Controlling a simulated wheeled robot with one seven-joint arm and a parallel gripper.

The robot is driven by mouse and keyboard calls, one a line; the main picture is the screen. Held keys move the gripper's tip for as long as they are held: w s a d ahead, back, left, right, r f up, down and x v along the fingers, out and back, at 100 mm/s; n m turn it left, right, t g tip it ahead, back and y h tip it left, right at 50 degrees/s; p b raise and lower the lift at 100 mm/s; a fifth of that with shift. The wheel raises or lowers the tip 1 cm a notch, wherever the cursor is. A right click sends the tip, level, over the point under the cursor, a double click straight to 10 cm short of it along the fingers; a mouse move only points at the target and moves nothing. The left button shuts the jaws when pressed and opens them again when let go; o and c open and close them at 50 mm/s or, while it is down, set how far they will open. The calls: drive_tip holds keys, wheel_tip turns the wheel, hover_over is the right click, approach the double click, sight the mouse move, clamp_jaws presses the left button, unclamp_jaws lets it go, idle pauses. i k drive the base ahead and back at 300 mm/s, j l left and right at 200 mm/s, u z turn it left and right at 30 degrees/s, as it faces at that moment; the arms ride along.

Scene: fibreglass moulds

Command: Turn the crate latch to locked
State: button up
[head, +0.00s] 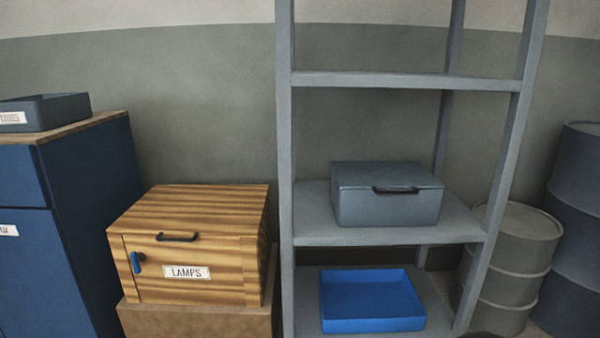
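A wooden striped crate (220,250) with a white label reading LAMPS (187,272) sits on a brown block at the lower left. A blue latch (138,263) is on the left side of its front face. The latch handle stands roughly upright, tilted slightly. A dark bar handle (177,237) is at the top of the front. I see no lock marking that I can read. My gripper is not in this view.
A grey shelf rack (285,150) stands right of the crate, holding a grey lidded box (385,205) and a blue tray (370,326). A blue cabinet (88,205) with a dark tray (62,109) on top stands left. Grey drums (515,250) stand at right.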

sight(136, 257)
drive_tip(key=u, duration=1.4)
drive_tip(key=i+l+z, duration=0.15)
drive_tip(key=i+l, duration=0.65)
drive_tip(key=i, duration=0.05)
